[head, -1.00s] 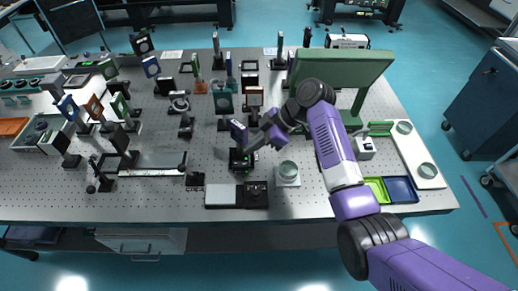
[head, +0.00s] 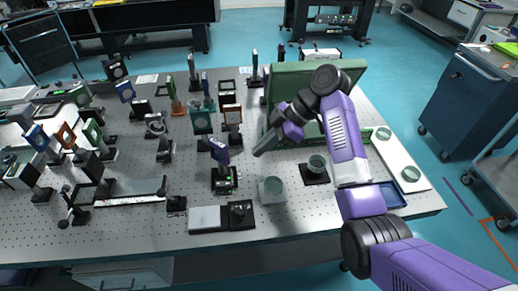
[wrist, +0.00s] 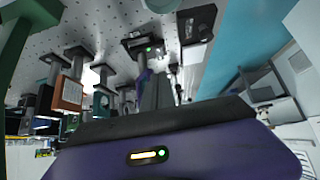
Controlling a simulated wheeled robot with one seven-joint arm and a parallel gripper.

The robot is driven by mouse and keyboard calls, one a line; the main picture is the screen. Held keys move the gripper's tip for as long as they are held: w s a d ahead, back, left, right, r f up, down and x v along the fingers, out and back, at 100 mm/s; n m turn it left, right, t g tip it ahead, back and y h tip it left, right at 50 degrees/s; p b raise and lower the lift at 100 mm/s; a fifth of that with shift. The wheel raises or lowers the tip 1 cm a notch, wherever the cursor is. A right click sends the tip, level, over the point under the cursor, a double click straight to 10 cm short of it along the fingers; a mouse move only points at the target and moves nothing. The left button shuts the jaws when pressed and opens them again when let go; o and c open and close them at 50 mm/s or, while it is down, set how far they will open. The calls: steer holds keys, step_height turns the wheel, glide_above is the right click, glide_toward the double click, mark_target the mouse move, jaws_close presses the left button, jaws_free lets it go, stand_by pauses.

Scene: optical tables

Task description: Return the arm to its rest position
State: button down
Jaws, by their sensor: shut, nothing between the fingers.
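My gripper (head: 258,152) is raised above the optical table (head: 120,230), pointing left in the head view, with its fingers together and nothing between them. My purple and black arm reaches in from the lower right and bends at a raised elbow in front of a green panel. In the wrist view the shut fingers (wrist: 158,92) point up the picture, towards a device with a small green light (wrist: 147,48). A purple-framed mount (head: 219,150) stands upright on a black base left of my gripper, clearly apart from it.
A glass cylinder (head: 273,185) and another on a dark base (head: 316,165) stand below and right of my gripper. The green panel (head: 290,83) rises behind my arm. Several optic mounts crowd the table's left. A blue tray (head: 393,197) lies by the right edge.

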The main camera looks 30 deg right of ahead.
steer(key=shift+w, duration=0.1)
steer(key=w+d+r+m+t+h, duration=0.1)
steer(key=w+d+m+t+h, duration=0.35)
steer(key=w+m+t, duration=0.45)
steer(key=s+a+m+t+h, duration=0.1)
steer(key=s+a, duration=0.1)
steer(key=s, duration=1.5)
steer(key=s+a+f+m+t+h+b, duration=0.1)
steer(key=s+a+m, duration=0.1)
steer(key=s, duration=1.5)
steer(key=s+a+f+m+t+h+b, duration=0.1)
steer(key=s+a+m, duration=0.1)
steer(key=s, duration=1.5)
steer(key=shift+s+a+f, duration=0.25)
steer(key=shift+s+a, duration=0.05)
steer(key=shift+a, duration=0.55)
